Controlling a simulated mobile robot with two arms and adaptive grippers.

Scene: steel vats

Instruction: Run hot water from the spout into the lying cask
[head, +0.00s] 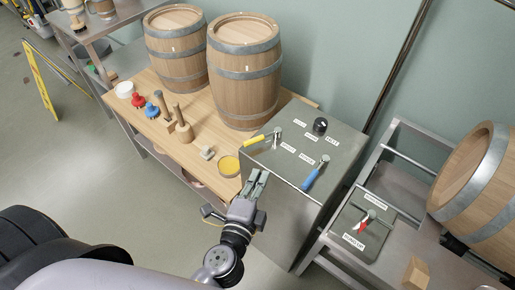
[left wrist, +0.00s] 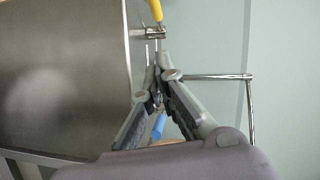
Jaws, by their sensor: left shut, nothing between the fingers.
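The lying cask (head: 472,168), wood with steel hoops, rests on its side on a steel stand at the right of the head view. A steel box carries a yellow-handled lever (head: 257,141), a blue-handled lever (head: 316,173) and a black knob (head: 320,124), with small labels too small to read surely. My left gripper (head: 262,174) is shut and empty at the box's near left edge, below the yellow lever. In the left wrist view its fingertips (left wrist: 157,62) meet below the yellow handle (left wrist: 156,10). A bent metal pipe (left wrist: 215,77) shows there; I cannot tell if it is the spout.
A panel (head: 362,232) with a red-handled lever sits near the lying cask, beside a wood block (head: 415,272). Two upright casks (head: 244,75) and small tools stand on the wooden bench (head: 205,150). The floor at left is mostly clear, with a yellow sign (head: 40,80).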

